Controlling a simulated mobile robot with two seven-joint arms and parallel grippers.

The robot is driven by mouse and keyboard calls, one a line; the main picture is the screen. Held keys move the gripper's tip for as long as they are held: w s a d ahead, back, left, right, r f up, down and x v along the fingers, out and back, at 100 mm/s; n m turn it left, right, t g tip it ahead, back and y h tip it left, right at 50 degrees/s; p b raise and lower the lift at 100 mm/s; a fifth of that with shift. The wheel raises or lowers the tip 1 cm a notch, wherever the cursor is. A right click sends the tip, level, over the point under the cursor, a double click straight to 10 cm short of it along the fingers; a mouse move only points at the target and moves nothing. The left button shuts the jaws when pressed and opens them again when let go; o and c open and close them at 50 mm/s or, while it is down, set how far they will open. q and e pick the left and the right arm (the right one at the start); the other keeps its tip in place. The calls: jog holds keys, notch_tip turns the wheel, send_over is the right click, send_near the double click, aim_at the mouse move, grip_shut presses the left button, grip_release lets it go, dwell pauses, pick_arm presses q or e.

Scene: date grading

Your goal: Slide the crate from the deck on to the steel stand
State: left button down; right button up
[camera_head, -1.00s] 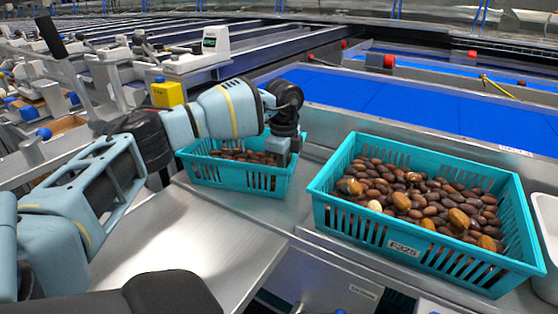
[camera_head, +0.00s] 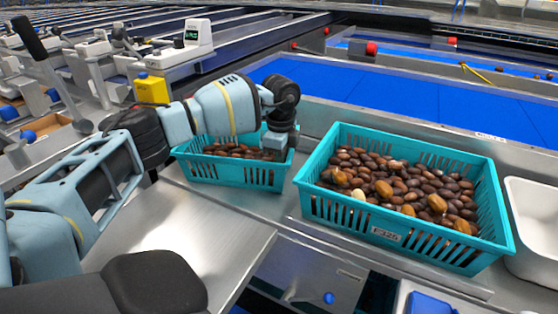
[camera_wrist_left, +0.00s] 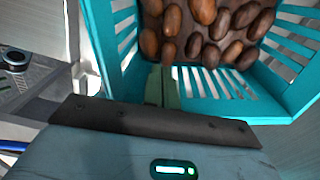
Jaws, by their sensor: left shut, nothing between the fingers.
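A small turquoise slotted crate (camera_head: 230,174) holding brown dates stands on the metal deck, left of centre in the head view. A larger turquoise crate (camera_head: 385,237) with a label, full of dates, stands to its right. A bare steel plate (camera_head: 175,240), apparently the steel stand's top, lies in front of the small crate. My left gripper (camera_head: 277,158) is at the small crate's right end. In the left wrist view my left gripper (camera_wrist_left: 161,86) is shut and empty, with its fingers against or just beside the crate's slotted wall (camera_wrist_left: 205,92); contact is unclear. My right gripper is out of view.
A white tub (camera_head: 535,225) stands right of the large crate. A blue belt (camera_head: 400,90) runs behind both crates. The steel plate is clear.

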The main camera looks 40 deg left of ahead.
aim_at(264, 156)
pick_arm(q)
jog(key=a, duration=0.1)
jog(key=s+a+p, duration=0.2)
jog(key=a, duration=0.1)
jog(key=shift+a+r, duration=0.1)
jog(key=shift+r, duration=0.15)
notch_tip(264, 156, up, 10)
jog(key=shift+w+d+f+p, duration=0.15)
jog(key=shift+d+f+p, duration=0.05)
jog(key=shift+d+p, duration=0.1)
